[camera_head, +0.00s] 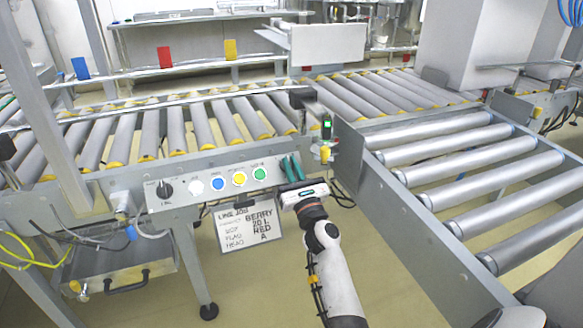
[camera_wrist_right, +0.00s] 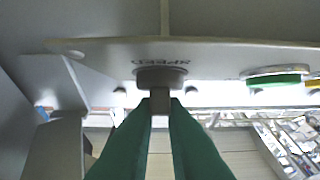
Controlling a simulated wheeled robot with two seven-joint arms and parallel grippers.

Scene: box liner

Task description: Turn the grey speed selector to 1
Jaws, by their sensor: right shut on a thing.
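The grey speed selector (camera_wrist_right: 160,78) sits under the upside-down SPEED lettering in the right wrist view. My right gripper (camera_wrist_right: 160,104) has its two green fingers closed on the selector's grip, one on each side. In the head view my right gripper (camera_head: 292,169) reaches the right end of the control panel (camera_head: 212,184) and hides the selector there. The selector's pointer and numbers cannot be read in either view. My left gripper is not in view.
The panel also carries a black knob (camera_head: 164,189) and white, blue, yellow and green (camera_head: 260,174) buttons. Roller conveyors lie behind and to the right (camera_head: 450,165). A small post with a green light (camera_head: 327,128) stands just right.

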